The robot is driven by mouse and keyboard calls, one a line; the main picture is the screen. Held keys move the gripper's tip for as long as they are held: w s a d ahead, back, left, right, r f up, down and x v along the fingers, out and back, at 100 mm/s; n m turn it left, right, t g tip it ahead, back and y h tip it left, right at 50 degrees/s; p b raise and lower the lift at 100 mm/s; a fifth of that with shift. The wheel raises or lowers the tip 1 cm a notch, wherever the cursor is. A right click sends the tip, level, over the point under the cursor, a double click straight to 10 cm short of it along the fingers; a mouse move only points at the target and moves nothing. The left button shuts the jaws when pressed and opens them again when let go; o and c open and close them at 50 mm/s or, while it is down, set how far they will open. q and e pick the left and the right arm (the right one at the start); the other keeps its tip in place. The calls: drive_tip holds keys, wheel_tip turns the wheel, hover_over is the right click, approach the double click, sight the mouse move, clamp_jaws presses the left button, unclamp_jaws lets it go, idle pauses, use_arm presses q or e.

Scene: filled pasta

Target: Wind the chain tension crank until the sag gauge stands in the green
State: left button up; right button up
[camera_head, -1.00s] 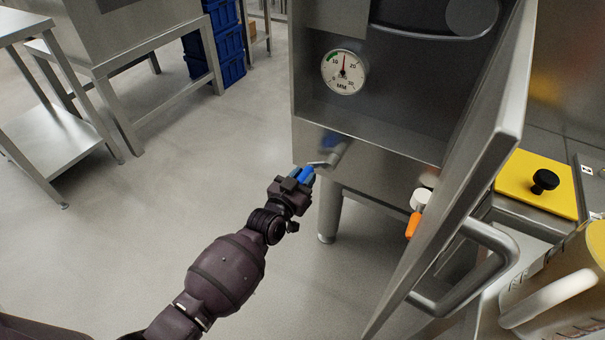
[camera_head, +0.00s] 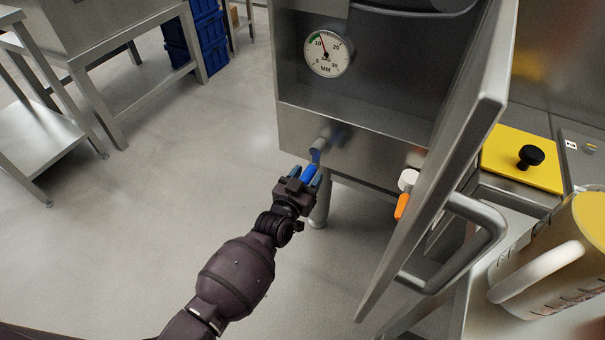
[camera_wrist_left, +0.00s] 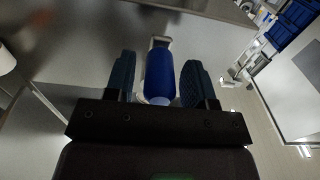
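The round white sag gauge (camera_head: 328,54) is on the back wall of the steel cabinet. Its needle points up and slightly left, between the 10 and 20 marks, close to the right end of the green band. The crank's hub (camera_head: 321,142) is on the cabinet front below, with its arm hanging down. My left gripper (camera_head: 308,176) is at the crank's blue handle (camera_wrist_left: 160,76). In the left wrist view the handle stands between the two fingers, with a narrow gap showing on each side. My right gripper is out of view.
The open cabinet door (camera_head: 450,150) with its bar handle (camera_head: 490,245) stands to the right. An orange and white knob (camera_head: 403,205) is near it. A yellow board (camera_head: 510,160) and a jug (camera_head: 560,255) are at far right.

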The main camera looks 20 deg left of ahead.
use_arm(q)
drive_tip(key=shift+o, duration=1)
drive_tip(key=shift+s+a+r+p, duration=0.15)
drive_tip(key=shift+s+p, duration=0.05)
drive_tip(key=shift+s, duration=0.25)
drive_tip(key=shift+s+a+r+p, duration=0.1)
drive_tip(key=shift+s+p, duration=0.1)
drive_tip(key=shift+s, duration=0.2)
drive_tip(key=s+a+p, duration=0.1)
drive_tip(key=s+p, duration=0.1)
drive_tip(key=s, duration=0.5)
drive_tip(key=shift+a+f, duration=0.15)
drive_tip(key=shift+f, duration=0.05)
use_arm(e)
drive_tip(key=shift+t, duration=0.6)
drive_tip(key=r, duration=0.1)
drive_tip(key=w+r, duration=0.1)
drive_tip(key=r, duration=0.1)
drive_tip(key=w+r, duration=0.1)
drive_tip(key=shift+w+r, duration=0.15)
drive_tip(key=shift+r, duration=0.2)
